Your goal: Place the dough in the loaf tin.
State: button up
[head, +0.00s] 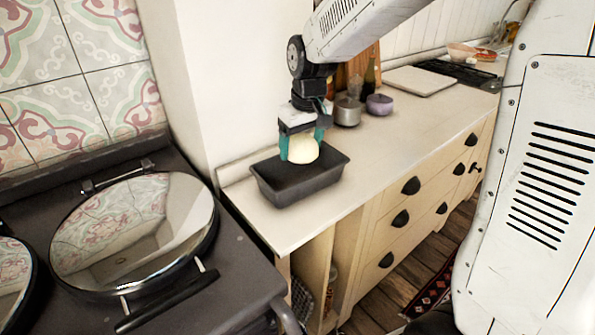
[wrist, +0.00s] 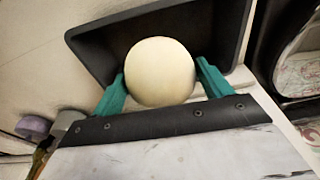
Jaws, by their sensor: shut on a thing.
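The dough (head: 303,149) is a smooth pale cream ball. My gripper (head: 302,147) is shut on it, with a teal finger on each side. The dough also shows between the fingers in the wrist view (wrist: 160,72). The loaf tin (head: 297,190) is a dark grey rectangular tin on the counter by the stove end. The gripper and dough are over the tin in the head view. In the wrist view the dark tin (wrist: 222,30) lies behind the dough. I cannot tell whether the dough touches the tin's bottom.
A metal pot (head: 347,111) and a purple pot (head: 379,104) stand on the counter behind the tin. A pale board (head: 420,81) lies farther back. The stove with a round shiny lid (head: 135,235) is at left. The counter (head: 400,135) right of the tin is clear.

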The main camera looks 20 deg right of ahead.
jog(key=shift+a+f, duration=0.1)
jog(key=shift+f, duration=3.85)
jog(key=shift+f, duration=0.1)
jog(key=o, duration=1.3)
